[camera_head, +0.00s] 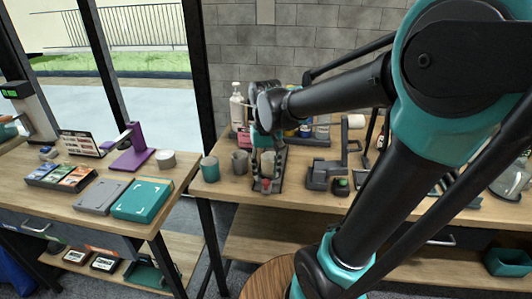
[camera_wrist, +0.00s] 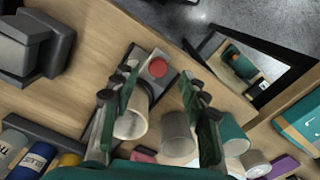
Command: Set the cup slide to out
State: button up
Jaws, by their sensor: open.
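The cup slide is a dark narrow rail (camera_head: 283,165) on the right-hand bench, with a red round knob (camera_wrist: 158,68) at its front end, near the bench edge. A pale cup (camera_wrist: 131,124) stands on or over the rail; I cannot tell which. My gripper (camera_wrist: 162,78) points down over the slide, open. In the wrist view its fingers are on either side of the red knob and apart from each other. Contact with the knob cannot be told. In the head view my gripper (camera_head: 266,172) hides part of the rail and cup.
A grey cup (camera_head: 240,163) and a teal cup (camera_head: 209,168) stand left of the slide. A dark device (camera_head: 322,174) stands to its right. Bottles, including a white pump bottle (camera_head: 237,106), stand behind. The bench's front edge is close to the knob; a gap separates the left bench.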

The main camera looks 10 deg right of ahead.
notch_tip(320, 180, up, 8)
jog(key=shift+r, duration=0.25)
dwell(0.4)
